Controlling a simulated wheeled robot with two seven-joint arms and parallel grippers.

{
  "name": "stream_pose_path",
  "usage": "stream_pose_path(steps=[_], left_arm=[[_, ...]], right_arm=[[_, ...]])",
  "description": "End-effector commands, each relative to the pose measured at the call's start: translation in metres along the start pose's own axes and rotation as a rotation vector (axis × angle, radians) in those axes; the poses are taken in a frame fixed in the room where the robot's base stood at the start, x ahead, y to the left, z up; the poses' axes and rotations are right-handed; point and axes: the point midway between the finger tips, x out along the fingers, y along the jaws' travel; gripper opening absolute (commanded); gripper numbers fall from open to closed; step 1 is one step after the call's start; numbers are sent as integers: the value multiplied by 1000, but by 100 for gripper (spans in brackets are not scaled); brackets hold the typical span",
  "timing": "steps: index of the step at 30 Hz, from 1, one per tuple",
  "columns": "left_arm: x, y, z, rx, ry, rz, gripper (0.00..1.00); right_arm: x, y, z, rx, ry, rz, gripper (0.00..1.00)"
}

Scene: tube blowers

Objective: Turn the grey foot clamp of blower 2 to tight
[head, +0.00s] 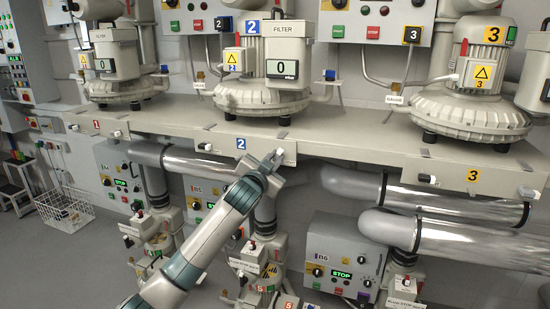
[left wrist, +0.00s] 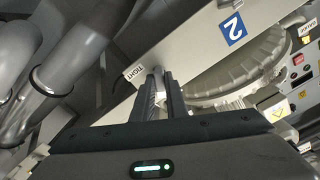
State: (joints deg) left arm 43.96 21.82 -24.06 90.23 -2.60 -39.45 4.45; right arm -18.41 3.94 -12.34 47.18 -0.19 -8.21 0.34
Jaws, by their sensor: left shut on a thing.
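Blower 2 (head: 262,97) stands on the long grey shelf (head: 330,122), above the blue "2" plate (head: 241,143), which also shows in the left wrist view (left wrist: 232,28). My left gripper (head: 278,157) is at the shelf's front edge, right of that plate. In the left wrist view its fingers (left wrist: 160,88) are shut on a small pale grey piece (left wrist: 160,95), apparently the foot clamp, mostly hidden between them. A "TIGHT" label (left wrist: 134,73) sits just beside the fingertips. The clamp's exact angle cannot be told. My right gripper is in neither view.
Blower 1 (head: 115,75) stands to the left and blower 3 (head: 473,100) to the right on the same shelf. Silver pipes (head: 440,201) run under the shelf. A control box (head: 345,255) stands below. A white wire basket (head: 65,212) is on the floor at left.

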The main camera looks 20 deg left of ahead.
Motion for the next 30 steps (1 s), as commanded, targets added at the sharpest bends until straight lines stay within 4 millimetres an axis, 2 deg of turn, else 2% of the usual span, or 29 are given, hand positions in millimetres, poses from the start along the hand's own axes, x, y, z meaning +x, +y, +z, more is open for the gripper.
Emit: stream_pose_path(steps=[3, 14, 30], left_arm=[[0, -1, -2, 73, 0, 0, 0], [0, 0, -3, 386, 0, 0, 0], [0, 4, 0, 877, 0, 1, 0]], right_arm=[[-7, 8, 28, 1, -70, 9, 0], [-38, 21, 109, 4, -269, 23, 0], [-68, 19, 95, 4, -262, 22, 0]])
